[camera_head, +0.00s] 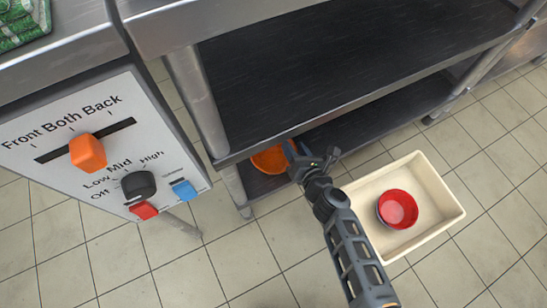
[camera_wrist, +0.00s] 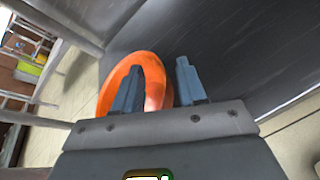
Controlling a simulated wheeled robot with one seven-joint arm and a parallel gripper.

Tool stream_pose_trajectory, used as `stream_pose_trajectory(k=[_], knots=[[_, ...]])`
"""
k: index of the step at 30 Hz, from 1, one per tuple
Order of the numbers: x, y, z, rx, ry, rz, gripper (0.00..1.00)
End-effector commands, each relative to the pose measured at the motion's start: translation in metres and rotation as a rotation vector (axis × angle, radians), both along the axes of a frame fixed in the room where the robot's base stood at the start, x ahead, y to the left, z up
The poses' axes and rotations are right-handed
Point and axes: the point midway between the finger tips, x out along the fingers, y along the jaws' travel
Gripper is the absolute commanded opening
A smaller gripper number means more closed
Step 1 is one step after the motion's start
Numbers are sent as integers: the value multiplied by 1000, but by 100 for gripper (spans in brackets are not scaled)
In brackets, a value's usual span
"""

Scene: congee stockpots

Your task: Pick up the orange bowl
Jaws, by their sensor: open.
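The orange bowl (camera_head: 268,159) sits on the dark lower shelf near its left front corner, partly covered by the upper shelf's edge and my gripper. My gripper (camera_head: 312,152) is at the bowl's right side in the head view. In the wrist view my gripper (camera_wrist: 158,85) is open. One finger overlaps the inside of the orange bowl (camera_wrist: 150,66), and the other is just outside its rim on the right. The rim shows between the two fingers. I cannot tell whether either finger touches the bowl.
A cream bin (camera_head: 443,217) holding a red bowl (camera_head: 397,209) stands on the tiled floor at the right. A steel shelf post (camera_head: 197,100) stands left of the orange bowl. The upper shelf (camera_head: 330,70) overhangs. A control panel (camera_head: 95,150) is at the left.

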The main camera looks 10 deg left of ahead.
Motion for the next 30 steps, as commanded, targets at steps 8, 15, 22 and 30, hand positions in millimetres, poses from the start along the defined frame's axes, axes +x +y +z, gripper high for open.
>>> stream_pose_trajectory(k=[8,15,22,30], knots=[[10,5,-4,0,0,-1,41],[9,5,-4,-2,1,0,27],[9,5,-4,-2,1,0,5],[9,5,-4,-1,0,0,0]])
